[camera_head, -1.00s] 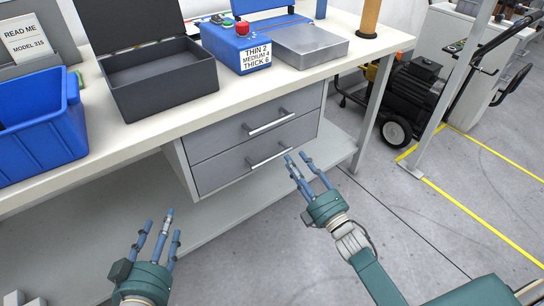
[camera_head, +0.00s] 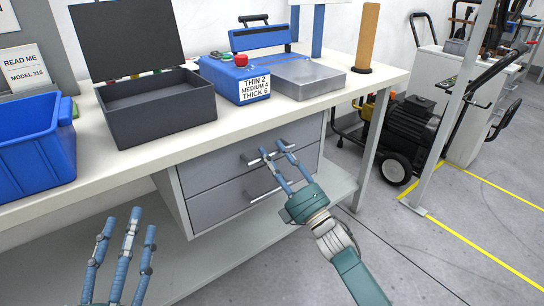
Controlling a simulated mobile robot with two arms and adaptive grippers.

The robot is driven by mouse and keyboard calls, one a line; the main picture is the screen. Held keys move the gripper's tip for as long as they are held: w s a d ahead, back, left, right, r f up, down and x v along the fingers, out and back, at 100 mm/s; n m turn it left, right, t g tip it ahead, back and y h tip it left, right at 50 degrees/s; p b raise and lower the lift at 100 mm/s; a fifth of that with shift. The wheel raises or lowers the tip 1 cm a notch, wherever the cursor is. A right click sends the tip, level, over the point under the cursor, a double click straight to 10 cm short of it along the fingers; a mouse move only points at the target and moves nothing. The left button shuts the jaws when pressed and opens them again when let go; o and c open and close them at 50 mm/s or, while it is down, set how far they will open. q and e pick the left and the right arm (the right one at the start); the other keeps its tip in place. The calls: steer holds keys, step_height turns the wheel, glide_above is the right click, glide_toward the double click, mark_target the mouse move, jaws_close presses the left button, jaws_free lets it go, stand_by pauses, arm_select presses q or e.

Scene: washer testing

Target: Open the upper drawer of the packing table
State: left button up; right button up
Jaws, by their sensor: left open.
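The packing table has two grey drawers under its top. The upper drawer (camera_head: 225,164) is shut, and its bar handle (camera_head: 253,161) is partly hidden behind my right fingers. The lower drawer (camera_head: 218,206) is shut too, and its handle (camera_head: 262,196) passes behind my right fingers. My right gripper (camera_head: 272,149) has its fingertips at the upper handle, with a gap between the visible fingers. I cannot tell whether they touch or grip the bar. My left gripper (camera_head: 122,222) is open and empty, left of the drawers and in front of the table.
On the tabletop (camera_head: 60,200) stand a blue bin (camera_head: 35,165), an open dark box (camera_head: 160,118), a blue control box (camera_head: 228,82) and a metal plate (camera_head: 308,80). A lower shelf (camera_head: 210,255) runs below the drawers. A wheeled machine (camera_head: 410,125) stands at right. Floor is free at front right.

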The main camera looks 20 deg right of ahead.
arm_select(q)
steer(key=shift+s+r, duration=0.1)
steer(key=shift+r, duration=0.25)
arm_select(e)
steer(key=shift+w+a+r, duration=0.1)
steer(key=shift+w+r, duration=0.05)
steer(key=shift+w, duration=0.2)
jaws_close()
arm_select(q)
steer(key=shift+f, duration=0.1)
arm_select(e)
steer(key=shift+s, duration=0.1)
